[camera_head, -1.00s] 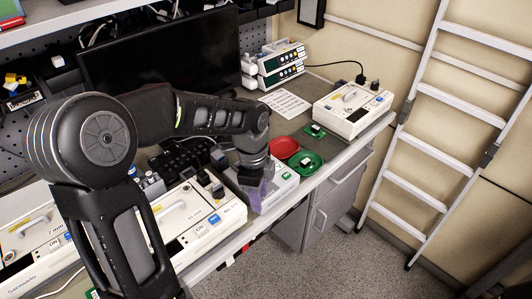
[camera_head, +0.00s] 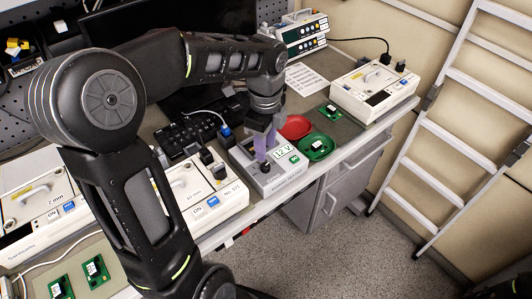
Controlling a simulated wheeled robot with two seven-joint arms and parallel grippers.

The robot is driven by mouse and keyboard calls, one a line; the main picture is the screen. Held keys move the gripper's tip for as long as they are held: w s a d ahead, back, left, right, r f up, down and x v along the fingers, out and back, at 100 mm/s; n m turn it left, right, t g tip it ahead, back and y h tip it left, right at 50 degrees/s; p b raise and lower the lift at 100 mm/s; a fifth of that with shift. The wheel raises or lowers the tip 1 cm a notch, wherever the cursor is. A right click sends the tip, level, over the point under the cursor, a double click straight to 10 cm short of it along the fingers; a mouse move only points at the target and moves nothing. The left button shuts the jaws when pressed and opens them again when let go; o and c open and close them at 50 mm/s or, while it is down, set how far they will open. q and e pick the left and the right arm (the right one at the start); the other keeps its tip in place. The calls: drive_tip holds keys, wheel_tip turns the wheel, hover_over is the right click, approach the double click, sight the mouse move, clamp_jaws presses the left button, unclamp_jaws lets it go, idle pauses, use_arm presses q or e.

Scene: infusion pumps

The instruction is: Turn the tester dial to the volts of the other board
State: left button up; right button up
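The grey tester (camera_head: 292,178) stands near the front edge of the bench, with a display (camera_head: 283,152) reading 12 V and a green button beside it. Its black dial (camera_head: 265,168) shows just below my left gripper (camera_head: 262,152). The purple fingers point down at the dial; I cannot tell whether they grip it. One green board (camera_head: 317,145) lies in the green dish (camera_head: 327,153). Another green board (camera_head: 330,111) lies on the bench behind the dishes. Two more boards (camera_head: 61,288) (camera_head: 95,271) lie at lower left. My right gripper is out of view.
White pumps stand left of the tester (camera_head: 215,205), at far left (camera_head: 35,205), and at back right (camera_head: 375,88). The red dish (camera_head: 295,127) is empty. A keyboard (camera_head: 185,137) and a printed sheet (camera_head: 305,78) lie behind. A ladder (camera_head: 455,135) leans at right.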

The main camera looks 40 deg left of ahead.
sight(265, 165)
use_arm(q)
wheel_tip(265, 165, down, 7)
drive_tip(key=b, duration=0.5)
drive_tip(key=shift+r, duration=0.3)
drive_tip(key=shift+c, duration=1)
clamp_jaws()
